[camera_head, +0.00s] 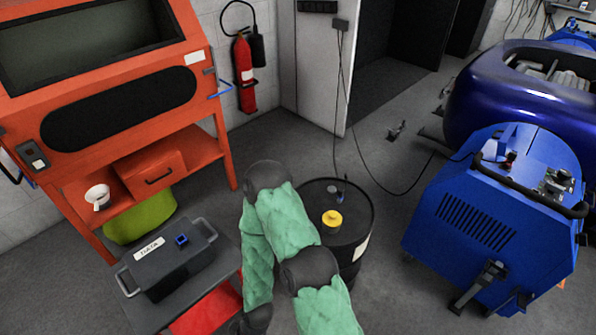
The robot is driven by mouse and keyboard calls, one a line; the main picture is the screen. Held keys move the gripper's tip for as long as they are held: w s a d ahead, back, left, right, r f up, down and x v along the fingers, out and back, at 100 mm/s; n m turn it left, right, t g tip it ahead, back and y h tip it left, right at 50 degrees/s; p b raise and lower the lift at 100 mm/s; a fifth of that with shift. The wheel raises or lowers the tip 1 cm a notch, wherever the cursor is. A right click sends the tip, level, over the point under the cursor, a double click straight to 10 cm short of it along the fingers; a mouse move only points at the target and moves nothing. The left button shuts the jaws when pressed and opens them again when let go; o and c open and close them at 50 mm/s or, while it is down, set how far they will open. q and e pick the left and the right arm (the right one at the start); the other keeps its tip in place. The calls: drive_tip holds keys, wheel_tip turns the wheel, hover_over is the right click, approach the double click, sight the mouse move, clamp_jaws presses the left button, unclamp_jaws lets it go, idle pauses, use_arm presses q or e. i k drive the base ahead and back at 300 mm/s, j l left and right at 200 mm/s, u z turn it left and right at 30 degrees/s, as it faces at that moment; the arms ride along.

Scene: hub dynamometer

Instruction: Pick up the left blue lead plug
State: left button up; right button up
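A thin dark lead hangs from the wall box and ends at a small dark, bluish plug (341,196) on top of the black drum (318,190). The plug is too small to make out clearly. A second dark lead runs from the same box across the floor to the blue machine; its end is unclear there. A small blue square piece (182,240) sits on the dark case labelled DATA. One of my arms, in green sleeves, rises from the bottom centre, bends in front of the drum and drops out at the bottom edge. Neither gripper shows.
A yellow cap (332,218) sits on the drum. An orange cabinet (100,110) stands at left, with a white mug (97,196) on its shelf. The blue machine (490,225) stands at right. A fire extinguisher (244,75) hangs behind. Grey floor is clear between drum and machine.

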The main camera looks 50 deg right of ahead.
sight(340, 195)
drive_tip(key=z, duration=1.95)
drive_tip(key=u, duration=0.65)
drive_tip(key=i+l+u, duration=0.1)
drive_tip(key=l+u, duration=0.25)
drive_tip(key=u, duration=0.15)
drive_tip(key=l+u, duration=0.35)
drive_tip(key=u, duration=0.15)
drive_tip(key=l+u, duration=0.5)
drive_tip(key=k+l+u, duration=0.1)
drive_tip(key=l+u, duration=0.15)
drive_tip(key=u, duration=0.25)
